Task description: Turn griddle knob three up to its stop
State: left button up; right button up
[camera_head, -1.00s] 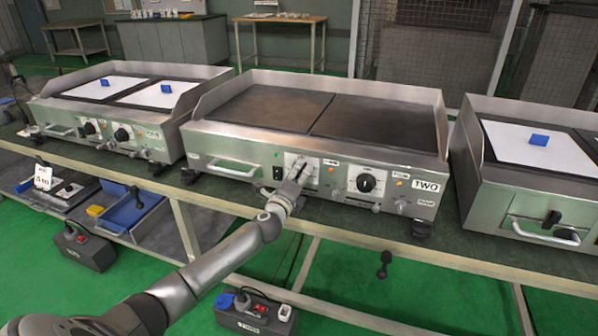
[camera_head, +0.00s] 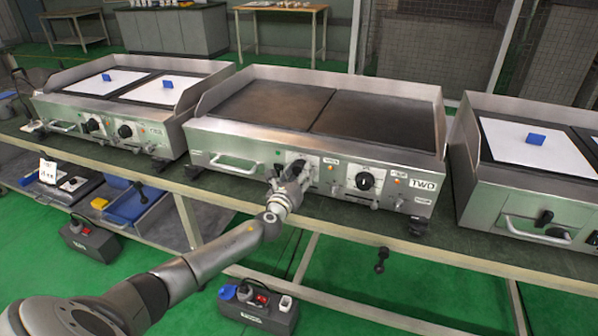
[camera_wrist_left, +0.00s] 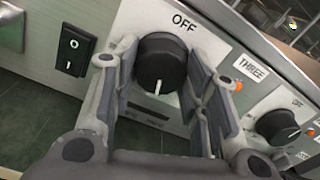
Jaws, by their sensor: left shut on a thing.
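Griddle knob three (camera_wrist_left: 160,62) is a round black knob on the steel front of the middle griddle (camera_head: 225,140), beside a label reading THREE (camera_wrist_left: 252,68). In the wrist view OFF is printed above the knob, and its white pointer mark points down, away from OFF. My left gripper (camera_head: 293,173) is at the knob, with one finger on each side of it, shut on it. In the head view the gripper hides part of the knob. My right gripper is not in view.
A second black knob (camera_head: 365,180) sits to the right on the same panel, and a rocker switch (camera_wrist_left: 74,50) to the left. A steel handle (camera_head: 233,163) juts out further left. Other griddles stand on both sides. A power box (camera_head: 258,308) lies below the bench.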

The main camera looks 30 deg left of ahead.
pick_arm(q)
jog(key=shift+f+m, duration=0.15)
jog(key=shift+m, duration=0.45)
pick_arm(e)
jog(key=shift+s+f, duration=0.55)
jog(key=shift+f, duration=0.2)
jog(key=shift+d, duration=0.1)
pick_arm(q)
jog(key=o, duration=1)
jog(key=shift+s, duration=0.15)
jog(key=v, duration=1.1)
jog(key=shift+s+d, duration=0.2)
jog(key=shift+s, duration=0.15)
